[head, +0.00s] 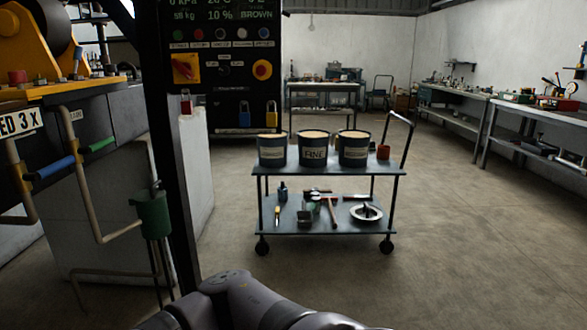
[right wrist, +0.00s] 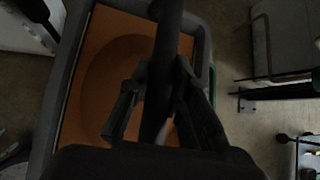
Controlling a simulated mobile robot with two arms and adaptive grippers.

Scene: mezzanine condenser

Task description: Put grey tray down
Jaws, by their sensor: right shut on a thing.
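In the right wrist view a grey tray (right wrist: 204,45) shows its rounded grey rim around an orange-brown inside with a round shaded shape in it. My right gripper (right wrist: 150,115) is over the tray, shut on a dark bar (right wrist: 168,35) that runs across the tray's middle like a handle. Where the bar joins the tray is hidden or too dark to tell. In the head view the tray is not visible; only part of my arm shows at the bottom. My left gripper is in neither view.
A two-shelf cart (head: 330,170) ahead carries three buckets (head: 314,148) and a red cup (head: 383,152) on top, tools below. A dark post (head: 178,150) and machine (head: 90,120) stand left. Workbenches (head: 480,95) line the right wall. Floor (head: 480,230) right of the cart is clear.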

